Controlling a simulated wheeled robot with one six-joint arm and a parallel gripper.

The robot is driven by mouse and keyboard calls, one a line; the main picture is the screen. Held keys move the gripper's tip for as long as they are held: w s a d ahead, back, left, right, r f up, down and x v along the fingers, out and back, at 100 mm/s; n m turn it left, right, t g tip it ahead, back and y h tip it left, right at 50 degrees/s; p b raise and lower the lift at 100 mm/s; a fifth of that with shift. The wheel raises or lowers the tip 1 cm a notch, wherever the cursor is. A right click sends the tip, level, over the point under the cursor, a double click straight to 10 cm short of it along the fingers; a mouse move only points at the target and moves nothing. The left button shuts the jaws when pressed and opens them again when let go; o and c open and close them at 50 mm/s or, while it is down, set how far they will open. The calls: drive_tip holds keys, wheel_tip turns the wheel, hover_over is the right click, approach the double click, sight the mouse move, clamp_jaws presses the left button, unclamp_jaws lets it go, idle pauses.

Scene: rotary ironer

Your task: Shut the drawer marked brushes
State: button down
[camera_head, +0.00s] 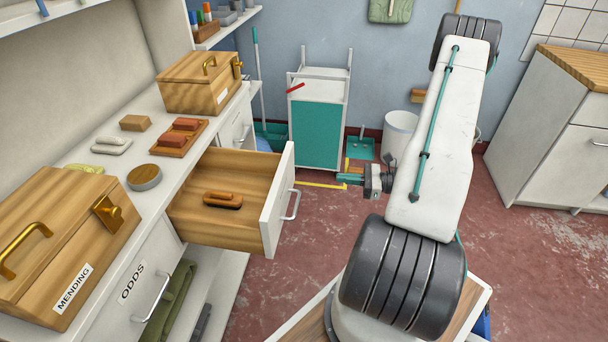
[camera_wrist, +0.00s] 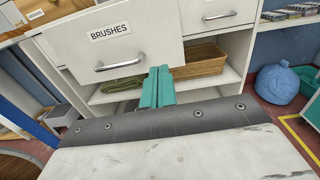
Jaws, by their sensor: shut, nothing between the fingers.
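The drawer marked brushes (camera_wrist: 112,52) shows its white front, label and bar handle in the wrist view. In the head view the open drawer (camera_head: 275,200) juts from the white counter, with a brown brush (camera_head: 222,200) lying in it. My gripper (camera_head: 345,179) is shut and empty, to the right of the drawer front and apart from it in the head view. In the wrist view the teal fingers of my gripper (camera_wrist: 157,86) are together, pointing toward the area by the front's lower right corner. The drawer's label is hidden in the head view.
A wooden box marked mending (camera_head: 60,240) and a second wooden box (camera_head: 200,82) stand on the counter. A drawer marked odds (camera_head: 135,285) is nearer. A teal and white cart (camera_head: 318,135) stands behind. Red floor lies clear right of the open drawer.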

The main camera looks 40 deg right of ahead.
approach(292, 173)
drive_tip(key=x, duration=0.6)
drive_tip(key=shift+s+a, duration=0.1)
drive_tip(key=shift+w+a, duration=0.25)
drive_tip(key=shift+w, duration=0.1)
